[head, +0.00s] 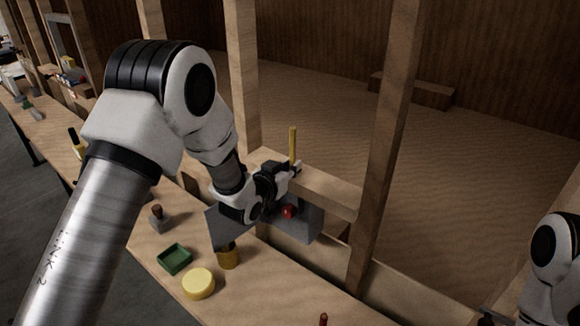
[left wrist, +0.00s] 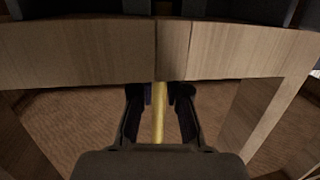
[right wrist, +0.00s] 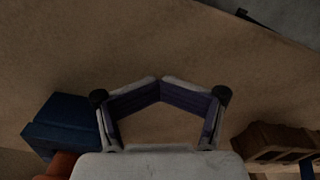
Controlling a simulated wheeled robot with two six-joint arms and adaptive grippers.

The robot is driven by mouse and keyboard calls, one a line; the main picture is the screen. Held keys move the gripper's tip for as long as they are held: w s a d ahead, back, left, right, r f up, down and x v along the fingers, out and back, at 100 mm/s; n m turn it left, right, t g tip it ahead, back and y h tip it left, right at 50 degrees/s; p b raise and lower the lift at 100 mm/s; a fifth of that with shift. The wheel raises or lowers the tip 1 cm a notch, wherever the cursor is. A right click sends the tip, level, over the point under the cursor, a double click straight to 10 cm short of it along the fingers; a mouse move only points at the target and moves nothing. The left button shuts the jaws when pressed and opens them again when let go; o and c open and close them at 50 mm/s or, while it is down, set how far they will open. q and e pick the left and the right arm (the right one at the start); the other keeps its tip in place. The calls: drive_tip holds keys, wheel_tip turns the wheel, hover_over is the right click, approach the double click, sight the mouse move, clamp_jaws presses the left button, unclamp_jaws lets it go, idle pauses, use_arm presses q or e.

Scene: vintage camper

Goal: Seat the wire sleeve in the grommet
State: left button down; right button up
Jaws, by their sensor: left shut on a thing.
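A thin yellow rod (head: 293,145), which looks like the wire sleeve, stands nearly upright in my left gripper (head: 290,169). The left gripper is shut on it, above the wooden rail of the wall frame. In the left wrist view the yellow rod (left wrist: 159,122) runs between the two dark fingers, near a wooden beam (left wrist: 95,52). I cannot make out a grommet for certain. My right gripper (right wrist: 161,80) shows in the right wrist view with its fingertips together and nothing between them, over a brown surface.
A grey panel box (head: 304,228) with a red knob (head: 289,211) is below the left gripper. A green tray (head: 174,259), a yellow disc (head: 198,284) and a brass-coloured cup (head: 228,257) stand on the bench. Upright wooden posts (head: 385,150) flank the opening. A blue block (right wrist: 62,125) lies beside the right gripper.

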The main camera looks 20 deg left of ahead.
use_arm(q)
drive_tip(key=shift+f, duration=0.2)
use_arm(e)
drive_tip(key=shift+f, duration=0.15)
use_arm(q)
drive_tip(key=c, duration=1.1)
unclamp_jaws()
drive_tip(key=shift+s, duration=0.1)
drive_tip(key=v, duration=0.8)
drive_tip(key=shift+r, duration=0.25)
